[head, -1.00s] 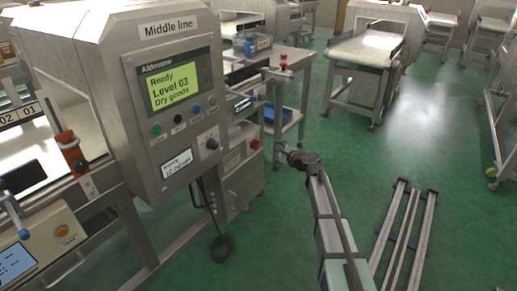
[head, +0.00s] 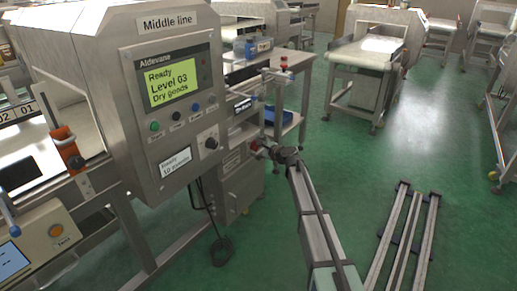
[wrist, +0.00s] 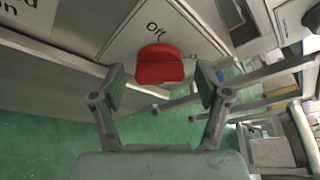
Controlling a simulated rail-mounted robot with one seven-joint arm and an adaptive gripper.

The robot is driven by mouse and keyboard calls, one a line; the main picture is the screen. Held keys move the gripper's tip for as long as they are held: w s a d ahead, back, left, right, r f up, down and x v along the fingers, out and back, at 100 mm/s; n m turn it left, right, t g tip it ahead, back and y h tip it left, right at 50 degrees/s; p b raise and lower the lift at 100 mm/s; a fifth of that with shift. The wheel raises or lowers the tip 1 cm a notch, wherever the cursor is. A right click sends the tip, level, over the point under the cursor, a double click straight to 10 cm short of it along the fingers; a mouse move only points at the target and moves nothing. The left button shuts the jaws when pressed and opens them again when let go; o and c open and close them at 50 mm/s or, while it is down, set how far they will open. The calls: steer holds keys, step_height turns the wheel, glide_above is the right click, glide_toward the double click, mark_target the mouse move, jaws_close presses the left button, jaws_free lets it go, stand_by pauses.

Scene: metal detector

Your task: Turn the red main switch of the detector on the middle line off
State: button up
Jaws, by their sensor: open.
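The middle line detector (head: 130,75) is a grey metal cabinet under a "Middle line" sign, at the left of the head view. Its lit screen (head: 172,83) reads "Ready, Level 03, Dry goods". My gripper (wrist: 160,90) is open, with one finger on each side of the switch in the picture; I see no clear contact. In the head view, my gripper (head: 274,150) is beside the cabinet's lower right side.
A steel side table (head: 290,125) with a blue bin stands behind my gripper. Rails (head: 405,235) lie on the green floor at right.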

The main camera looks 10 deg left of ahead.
steer(key=c, duration=1.2)
steer(key=shift+o, duration=0.2)
steer(key=shift+f+b, duration=0.15)
steer(key=shift+b, duration=0.5)
steer(key=shift+f+n+t+y+b, duration=0.1)
steer(key=shift+n+t+y+b, duration=0.65)
steer(key=shift+n+b, duration=1.85)
steer(key=shift+n+t+y+b, duration=0.8)
steer(key=shift+n+b, duration=1.2)
steer(key=shift+n, duration=1.05)
steer(key=shift+f+n+t+y+b, duration=0.1)
steer(key=shift+n+t+y+b, duration=0.65)
steer(key=shift+n+b, duration=1.85)
steer(key=shift+n+p, duration=0.3)
steer(key=shift+n, duration=0.05)
